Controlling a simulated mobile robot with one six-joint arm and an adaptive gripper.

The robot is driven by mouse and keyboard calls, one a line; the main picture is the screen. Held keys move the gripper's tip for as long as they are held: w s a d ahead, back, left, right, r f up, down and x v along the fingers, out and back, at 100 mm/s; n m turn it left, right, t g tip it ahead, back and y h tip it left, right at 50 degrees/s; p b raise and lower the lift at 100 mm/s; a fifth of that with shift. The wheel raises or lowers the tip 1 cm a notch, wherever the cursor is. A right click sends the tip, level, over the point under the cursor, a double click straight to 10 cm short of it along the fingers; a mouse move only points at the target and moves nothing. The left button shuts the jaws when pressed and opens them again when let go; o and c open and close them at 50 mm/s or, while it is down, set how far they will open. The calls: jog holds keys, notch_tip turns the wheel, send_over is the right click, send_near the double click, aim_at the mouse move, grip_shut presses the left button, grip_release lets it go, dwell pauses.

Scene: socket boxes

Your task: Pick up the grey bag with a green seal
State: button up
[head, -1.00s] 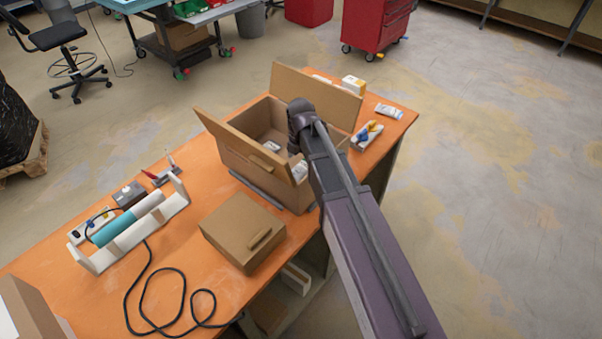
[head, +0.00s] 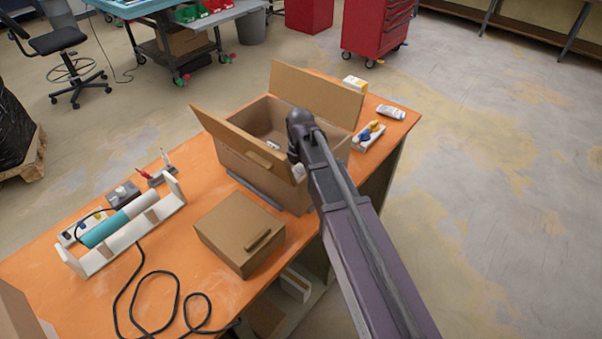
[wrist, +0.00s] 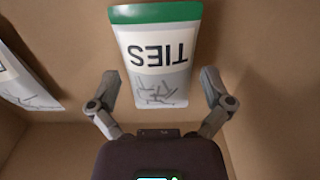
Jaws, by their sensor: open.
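The grey bag with a green seal (wrist: 157,62) lies in the open cardboard box, seen in the wrist view. Its label reads "TIES" upside down, and its green strip is at the top of the picture. My gripper (wrist: 160,90) is open, with one finger on each side of the bag's lower part. I cannot tell whether the fingers touch it. In the head view my arm reaches into the open box (head: 240,155), and the gripper is hidden there behind the arm and box walls.
A second pale bag (wrist: 22,85) lies at the left in the wrist view. A closed cardboard box (head: 228,228) stands in front of the open one on the orange table (head: 190,290). A white rack with a teal roll (head: 105,230) is at left. The box flaps stand up around my arm.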

aim_at(300, 169)
jog(key=c, duration=1.1)
jog(key=shift+r, duration=0.15)
notch_tip(300, 169, up, 10)
jog(key=p, duration=1)
